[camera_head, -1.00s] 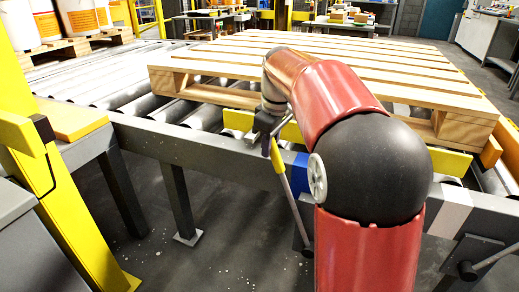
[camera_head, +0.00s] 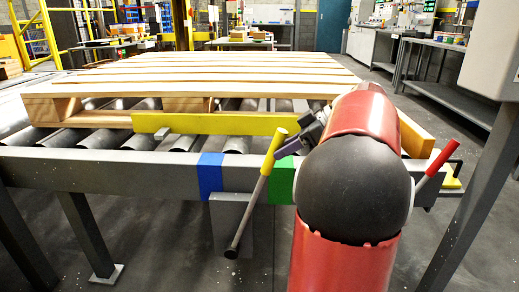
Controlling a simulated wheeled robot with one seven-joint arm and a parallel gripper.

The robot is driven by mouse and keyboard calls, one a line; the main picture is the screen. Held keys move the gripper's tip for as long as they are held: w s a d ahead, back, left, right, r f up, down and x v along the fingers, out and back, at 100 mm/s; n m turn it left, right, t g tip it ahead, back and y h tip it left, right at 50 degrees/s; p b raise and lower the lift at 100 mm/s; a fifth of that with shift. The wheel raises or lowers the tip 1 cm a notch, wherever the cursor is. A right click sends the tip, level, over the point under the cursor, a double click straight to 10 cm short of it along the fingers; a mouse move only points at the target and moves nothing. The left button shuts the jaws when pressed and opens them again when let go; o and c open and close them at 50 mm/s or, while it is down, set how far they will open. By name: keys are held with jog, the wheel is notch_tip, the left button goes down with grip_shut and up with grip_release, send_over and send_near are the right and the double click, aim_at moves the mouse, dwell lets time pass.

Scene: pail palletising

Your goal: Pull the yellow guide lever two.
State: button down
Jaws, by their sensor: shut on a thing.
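The lever with the yellow grip (camera_head: 266,163) stands at the front of the conveyor frame, its grey shaft running down to a dark pivot at lower left. It leans to the right. My gripper (camera_head: 281,146) is shut on the upper part of the yellow grip, coming from the right. The fingertips are small and partly merged with the grip. A yellow guide plate (camera_head: 205,123) stands on the rollers behind the lever, in front of the pallet. I cannot read any lever number.
A wooden pallet (camera_head: 215,75) lies on the roller conveyor. The front rail carries a blue band (camera_head: 210,176) and a green band (camera_head: 283,181). A lever with a red grip (camera_head: 436,164) stands to the right of my arm. A grey post is at far right.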

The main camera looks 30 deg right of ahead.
jog(key=shift+s+d+f+t, duration=0.15)
jog(key=shift+s+d+f, duration=0.25)
jog(key=shift+d, duration=0.3)
jog(key=shift+s+d+f+t, duration=0.15)
jog(key=shift+s+d+f, duration=0.2)
jog(key=shift+d, duration=0.3)
jog(key=c, duration=1.2)
grip_release()
jog(key=shift+w, duration=0.15)
jog(key=shift+r, duration=0.1)
jog(key=p+v, duration=0.1)
jog(key=v, duration=0.6)
jog(key=shift+d+r, duration=0.1)
jog(key=shift+d, duration=0.2)
